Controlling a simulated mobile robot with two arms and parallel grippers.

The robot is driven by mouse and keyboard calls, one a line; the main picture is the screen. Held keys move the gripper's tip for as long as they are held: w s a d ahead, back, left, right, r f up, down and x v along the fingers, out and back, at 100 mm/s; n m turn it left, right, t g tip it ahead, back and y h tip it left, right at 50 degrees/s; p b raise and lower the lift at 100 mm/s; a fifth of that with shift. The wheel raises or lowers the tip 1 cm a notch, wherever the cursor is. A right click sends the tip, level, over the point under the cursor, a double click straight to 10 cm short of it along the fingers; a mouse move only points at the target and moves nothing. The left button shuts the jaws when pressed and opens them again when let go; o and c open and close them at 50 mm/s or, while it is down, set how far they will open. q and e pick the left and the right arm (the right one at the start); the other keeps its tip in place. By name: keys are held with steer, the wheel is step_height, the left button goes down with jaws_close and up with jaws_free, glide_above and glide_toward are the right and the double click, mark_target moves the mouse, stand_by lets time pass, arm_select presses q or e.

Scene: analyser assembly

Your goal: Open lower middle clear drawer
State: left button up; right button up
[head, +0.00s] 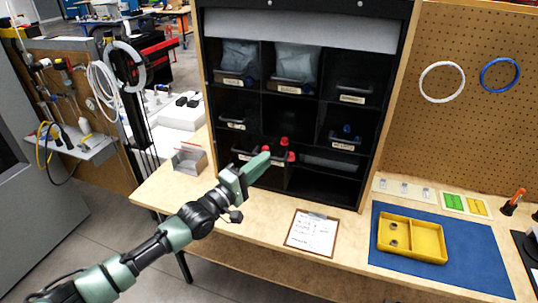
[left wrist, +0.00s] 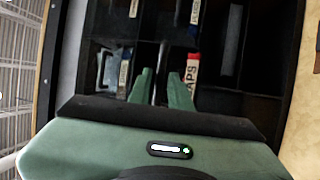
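The black cabinet (head: 212,115) holds rows of clear drawers with labelled fronts. In the head view, red items (head: 284,142) show around the lower middle drawer, whose front is partly hidden by my left gripper (head: 264,160). In the left wrist view, the two green fingers of my left gripper (left wrist: 160,78) stand apart, close in front of the drawer fronts. I cannot tell whether a drawer handle lies between the fingers. My right gripper is not in view.
A clipboard (head: 312,232) lies on the wooden bench below the cabinet. A yellow tray (head: 428,242) sits on a blue mat (head: 392,275) to the right. A small metal holder (head: 190,160) stands left of the cabinet. Bench space in front of the cabinet is mostly clear.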

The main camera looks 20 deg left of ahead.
arm_select(q)
steer(key=shift+x, duration=1.45)
jaws_close()
stand_by(0.3)
